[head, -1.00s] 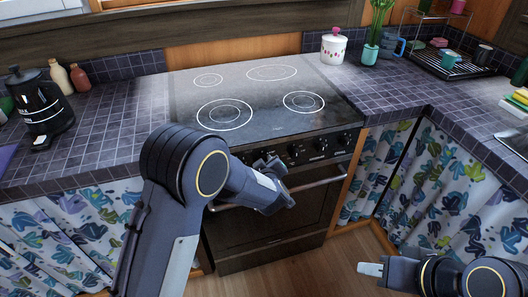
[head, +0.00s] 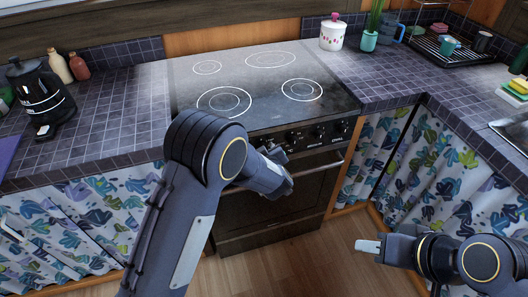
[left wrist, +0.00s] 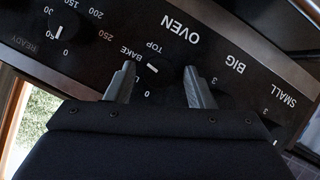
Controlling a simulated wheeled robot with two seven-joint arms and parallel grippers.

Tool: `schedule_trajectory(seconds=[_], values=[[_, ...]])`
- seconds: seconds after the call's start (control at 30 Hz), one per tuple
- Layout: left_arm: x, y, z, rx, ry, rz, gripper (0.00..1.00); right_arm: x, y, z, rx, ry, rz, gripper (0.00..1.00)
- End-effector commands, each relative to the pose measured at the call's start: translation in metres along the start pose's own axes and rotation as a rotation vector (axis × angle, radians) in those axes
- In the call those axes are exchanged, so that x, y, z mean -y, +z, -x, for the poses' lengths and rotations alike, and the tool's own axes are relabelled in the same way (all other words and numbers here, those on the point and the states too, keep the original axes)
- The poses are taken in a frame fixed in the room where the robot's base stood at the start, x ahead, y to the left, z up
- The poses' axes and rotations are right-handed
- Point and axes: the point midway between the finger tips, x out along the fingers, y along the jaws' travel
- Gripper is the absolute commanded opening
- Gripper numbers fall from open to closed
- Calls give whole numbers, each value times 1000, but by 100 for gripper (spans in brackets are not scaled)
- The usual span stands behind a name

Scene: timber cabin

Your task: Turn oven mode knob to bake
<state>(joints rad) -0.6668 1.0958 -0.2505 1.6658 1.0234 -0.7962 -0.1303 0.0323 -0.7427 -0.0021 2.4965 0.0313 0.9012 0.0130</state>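The black oven control panel (left wrist: 225,45) fills the upper left wrist view, its lettering upside down. The dark oven mode knob (left wrist: 151,75) sits below the word OVEN, with BAKE, TOP and 0 printed around it. A short white mark shows on it; I cannot tell exactly which label it points to. My left gripper (left wrist: 160,84) is open, one finger on each side of this knob; contact is unclear. In the head view my left gripper (head: 277,160) is at the oven front (head: 275,205), partly covering the panel. My right gripper (head: 368,246) is low at right, away from the oven.
The glass cooktop (head: 265,85) above looks clear. Other knobs (head: 320,132) line the panel right of my left gripper, above the oven handle (head: 318,168). A kettle (head: 40,95) stands on the left counter. A white pot (head: 333,35) stands behind right.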

Motion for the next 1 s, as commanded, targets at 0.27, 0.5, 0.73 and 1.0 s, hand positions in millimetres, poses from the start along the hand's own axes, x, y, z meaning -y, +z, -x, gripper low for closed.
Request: schedule_trajectory(seconds=[0.27, 0.5, 0.73, 1.0], values=[[-1, -1, 0, -1, 2, 0, 53, 0, 0, 0, 0, 0, 0, 36], [-2, -1, 24, -1, 4, 0, 53, -1, 1, -2, 0, 0, 0, 36], [-2, 0, 62, 0, 4, 1, 53, -1, 2, -3, 0, 0, 0, 36], [0, 0, 79, 0, 1, 0, 53, -2, 2, -3, 0, 0, 0, 36]])
